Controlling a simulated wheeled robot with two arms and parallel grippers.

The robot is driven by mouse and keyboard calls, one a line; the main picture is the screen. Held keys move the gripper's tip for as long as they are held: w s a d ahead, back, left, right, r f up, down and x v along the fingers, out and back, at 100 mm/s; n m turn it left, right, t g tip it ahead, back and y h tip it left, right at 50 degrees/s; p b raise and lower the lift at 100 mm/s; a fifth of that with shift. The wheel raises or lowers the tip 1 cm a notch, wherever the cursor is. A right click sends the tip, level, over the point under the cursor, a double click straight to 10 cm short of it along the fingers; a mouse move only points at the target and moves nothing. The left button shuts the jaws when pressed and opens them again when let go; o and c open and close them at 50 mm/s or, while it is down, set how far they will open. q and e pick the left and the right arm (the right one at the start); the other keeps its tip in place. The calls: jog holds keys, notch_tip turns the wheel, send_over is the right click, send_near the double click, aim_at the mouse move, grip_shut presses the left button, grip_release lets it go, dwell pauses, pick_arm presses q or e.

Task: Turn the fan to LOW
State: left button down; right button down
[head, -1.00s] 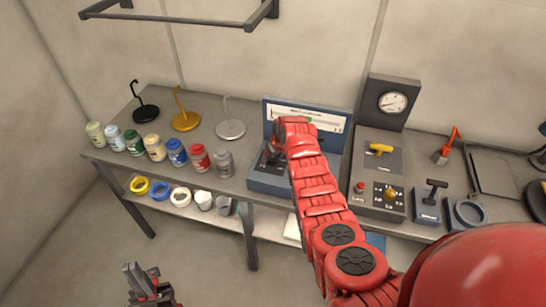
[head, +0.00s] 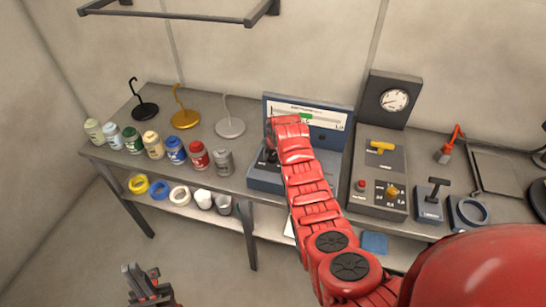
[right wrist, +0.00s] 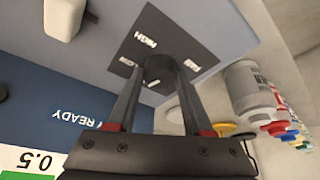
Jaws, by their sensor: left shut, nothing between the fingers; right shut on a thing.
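The fan control is taken to be a dark knob (right wrist: 160,70) on a dark square plate (right wrist: 150,35) in the right wrist view. My right gripper (right wrist: 160,82) is shut on the knob, a finger on each side. A small pale mark shows on the knob; its exact setting is unclear. In the head view the knob is hidden by my right gripper (head: 269,150), over the blue unit (head: 270,180) with a scale panel (head: 325,118). My left gripper (head: 148,282) is shut and empty, low at left.
Several paint jars (head: 176,150) and hook stands (head: 230,127) stand left of the unit on the grey bench (head: 240,175). A control box with a yellow handle (head: 382,147) and a gauge (head: 394,100) stand to the right. A rail (head: 190,15) hangs above.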

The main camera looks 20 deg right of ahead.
jog(key=m+h+b, duration=0.1)
jog(key=m+b, duration=0.1)
jog(key=b, duration=0.2)
jog(key=m+h+b, duration=0.1)
jog(key=m+b, duration=0.2)
jog(key=b, duration=0.2)
jog(key=m+g+b, duration=0.1)
jog(key=m+b, duration=0.2)
jog(key=b, duration=0.1)
jog(key=shift+a+f+h+b, duration=0.2)
jog(key=shift+f+h+b, duration=0.1)
jog(key=shift+h+b, duration=0.1)
jog(key=shift+r+m+g+b, duration=0.2)
jog(key=shift+m+g+b, duration=0.1)
jog(key=shift+m+b, duration=0.55)
jog(key=shift+c, duration=1.5)
grip_release()
jog(key=shift+r, duration=0.1)
jog(key=shift+r, duration=0.1)
